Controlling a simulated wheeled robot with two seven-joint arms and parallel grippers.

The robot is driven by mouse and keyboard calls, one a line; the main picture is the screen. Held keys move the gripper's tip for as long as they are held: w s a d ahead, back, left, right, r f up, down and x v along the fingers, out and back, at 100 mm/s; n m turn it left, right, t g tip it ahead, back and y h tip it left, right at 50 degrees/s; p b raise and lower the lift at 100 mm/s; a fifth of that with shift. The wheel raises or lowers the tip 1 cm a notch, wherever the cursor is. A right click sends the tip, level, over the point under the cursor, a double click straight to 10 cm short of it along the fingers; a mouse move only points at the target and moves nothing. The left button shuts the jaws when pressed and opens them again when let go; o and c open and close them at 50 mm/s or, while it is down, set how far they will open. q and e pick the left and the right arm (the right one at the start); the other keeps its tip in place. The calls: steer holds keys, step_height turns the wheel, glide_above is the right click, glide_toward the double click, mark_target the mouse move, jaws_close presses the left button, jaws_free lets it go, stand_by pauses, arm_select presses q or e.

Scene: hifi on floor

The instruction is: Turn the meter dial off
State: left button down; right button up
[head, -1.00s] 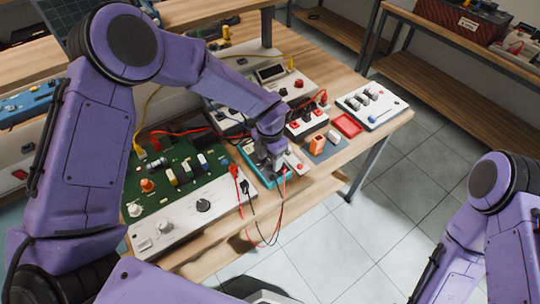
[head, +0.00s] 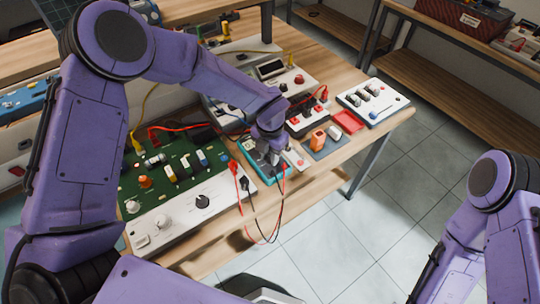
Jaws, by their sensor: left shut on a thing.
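The meter (head: 250,150) is a teal-edged device lying on the wooden bench, with red and black leads hanging from its near end. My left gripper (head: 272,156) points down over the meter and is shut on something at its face. The dial itself is hidden under the gripper, so its setting cannot be read. My right arm shows at the right edge, over the floor, and its gripper is outside the picture.
A green circuit board (head: 165,175) and a white panel with knobs (head: 190,215) lie left of the meter. A red tray (head: 348,122) and a white switch box (head: 372,101) stand to the right. Red and black leads (head: 262,230) hang over the bench's front edge.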

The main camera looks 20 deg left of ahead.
arm_select(q)
steer(key=n+b, duration=0.3)
steer(key=n, duration=0.1)
steer(key=shift+f, duration=0.2)
steer(key=n+b, duration=0.4)
steer(key=n, duration=0.1)
steer(key=n+b, duration=0.2)
steer(key=n, duration=0.1)
steer(key=shift+d+b, duration=0.1)
steer(key=shift+b, duration=0.3)
steer(key=shift+r+n+b, duration=0.2)
steer(key=shift+n+b, duration=1.3)
steer(key=shift+n, duration=0.6)
steer(key=c, duration=0.9)
jaws_free()
steer(key=shift+o, duration=0.2)
step_height(320, 180, up, 11)
steer(key=shift+f+b, duration=0.15)
steer(key=shift+b, duration=0.25)
